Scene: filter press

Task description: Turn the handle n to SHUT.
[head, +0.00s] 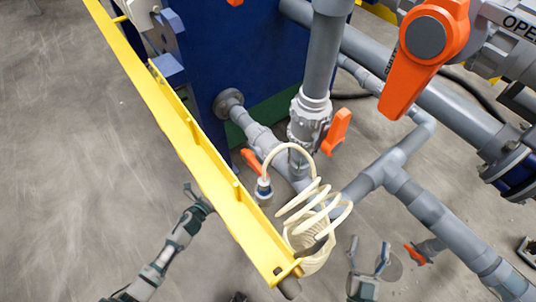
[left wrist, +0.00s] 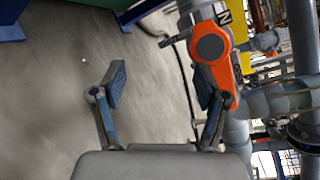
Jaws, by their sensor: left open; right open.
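A large orange valve handle (head: 425,55) is at the upper right of the head view, beside a grey plate whose visible letters read OPE. The handle points down and slightly left from its round hub. An orange handle (left wrist: 211,48) also shows in the left wrist view, next to a plate with an N; one finger overlaps its lower part, and contact cannot be told. My left gripper (head: 197,196) is partly hidden by the yellow rail; its jaws (left wrist: 160,85) are open with nothing between them. My right gripper (head: 369,256) is open and empty at the bottom. Which handle is n cannot be read.
A yellow rail (head: 190,140) crosses diagonally beside my left arm. A coiled cream hose (head: 318,208) hangs at its lower end. Grey pipes (head: 425,205) with smaller orange handles (head: 336,131) fill the middle and right. Bare floor (head: 70,150) lies at the left.

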